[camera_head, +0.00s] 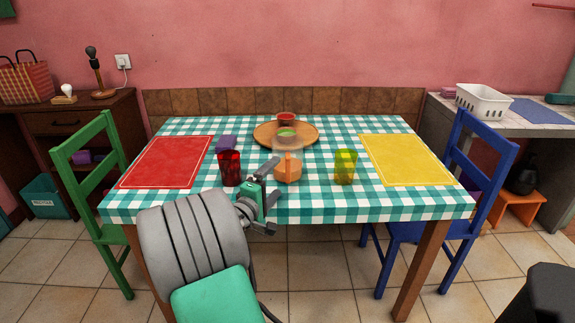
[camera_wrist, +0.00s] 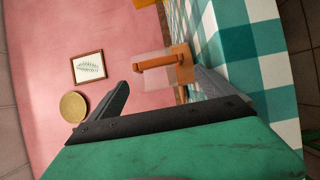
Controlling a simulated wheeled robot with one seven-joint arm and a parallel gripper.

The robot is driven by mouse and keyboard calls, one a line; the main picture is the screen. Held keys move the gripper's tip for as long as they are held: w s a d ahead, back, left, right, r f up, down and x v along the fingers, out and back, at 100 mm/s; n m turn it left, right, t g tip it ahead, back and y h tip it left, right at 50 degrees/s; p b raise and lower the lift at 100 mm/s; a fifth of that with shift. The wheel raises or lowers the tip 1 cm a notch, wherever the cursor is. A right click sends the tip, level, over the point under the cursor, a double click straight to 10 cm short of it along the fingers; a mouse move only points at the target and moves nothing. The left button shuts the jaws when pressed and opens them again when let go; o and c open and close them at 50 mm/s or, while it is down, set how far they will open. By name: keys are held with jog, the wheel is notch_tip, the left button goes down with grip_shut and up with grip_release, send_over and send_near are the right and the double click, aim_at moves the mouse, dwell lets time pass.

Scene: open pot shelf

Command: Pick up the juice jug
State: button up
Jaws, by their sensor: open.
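The juice jug (camera_head: 288,170) stands on the checked tablecloth near the middle of the table, with an orange lower part and a see-through upper part. My gripper (camera_head: 272,188) is at the table's front edge, just left of the jug and nearer to me. In the wrist view the jug's orange handle (camera_wrist: 165,63) shows beyond my open gripper (camera_wrist: 160,82), roughly between the fingers. The jaws are empty and apart from the jug. Part of the jug is cut off by the right finger in the wrist view.
A red cup (camera_head: 230,167) stands left of my gripper and a yellow-green cup (camera_head: 345,166) right of the jug. A round wooden tray (camera_head: 262,134) with bowls lies behind. Red (camera_head: 165,163) and yellow (camera_head: 408,160) placemats lie at the sides, with green (camera_head: 90,155) and blue (camera_head: 465,175) chairs beyond.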

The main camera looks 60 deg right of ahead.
aim_at(288, 161)
jog(key=d, duration=0.5)
jog(key=shift+s+d+b, duration=0.15)
jog(key=shift+d+b, duration=0.15)
jog(key=shift+b, duration=0.05)
jog(key=shift+a, duration=0.1)
jog(key=c, duration=1.8)
jog(key=shift+r, duration=0.1)
jog(key=shift+c, duration=0.2)
